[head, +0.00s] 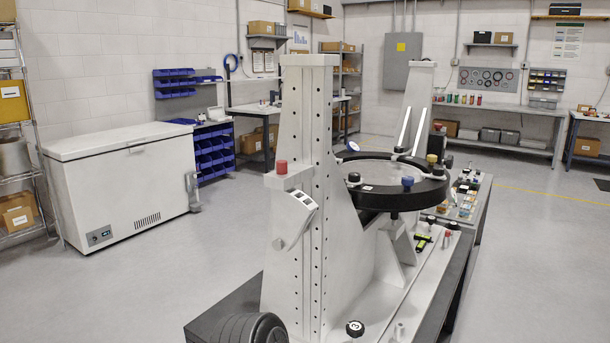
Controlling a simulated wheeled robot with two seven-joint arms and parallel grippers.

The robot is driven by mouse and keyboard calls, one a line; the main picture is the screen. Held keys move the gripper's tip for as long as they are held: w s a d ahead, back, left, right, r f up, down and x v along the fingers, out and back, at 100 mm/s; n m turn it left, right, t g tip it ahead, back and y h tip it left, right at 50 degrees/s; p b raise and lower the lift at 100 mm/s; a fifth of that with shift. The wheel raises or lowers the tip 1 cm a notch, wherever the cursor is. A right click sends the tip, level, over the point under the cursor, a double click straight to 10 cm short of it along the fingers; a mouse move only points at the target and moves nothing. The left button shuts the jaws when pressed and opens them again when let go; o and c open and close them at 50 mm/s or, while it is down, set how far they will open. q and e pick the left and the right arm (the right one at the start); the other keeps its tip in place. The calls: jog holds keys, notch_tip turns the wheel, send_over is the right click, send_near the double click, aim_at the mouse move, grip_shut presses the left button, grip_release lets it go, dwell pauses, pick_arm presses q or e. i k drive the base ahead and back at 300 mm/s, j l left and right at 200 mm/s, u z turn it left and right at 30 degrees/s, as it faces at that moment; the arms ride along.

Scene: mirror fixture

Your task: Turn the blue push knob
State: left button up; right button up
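A blue knob (407,183) stands on the near rim of a round black ring (380,200) that lies flat on the mirror fixture. It is small in the head view, and its turn angle cannot be told. A black knob (354,178) and an olive-yellow knob (432,158) sit on the same ring. A red knob (281,167) sits on a white bracket at the left of the near upright. Neither of my grippers shows in the head view.
The tall white perforated upright (307,120) stands left of the ring. A dark ribbed round part (249,328) is at the bottom edge. A yellow-and-black tool (422,243) lies on the fixture base. A white chest freezer (125,185) stands left; the floor between is open.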

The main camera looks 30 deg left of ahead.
aim_at(407, 181)
jog(key=i+l+u, duration=0.15)
jog(key=l+u, duration=0.6)
jog(key=i+l+u, duration=0.1)
jog(key=l+u, duration=0.3)
jog(key=l, duration=0.15)
jog(key=l+u, duration=0.35)
jog(key=k+l, duration=0.05)
jog(key=l, duration=0.05)
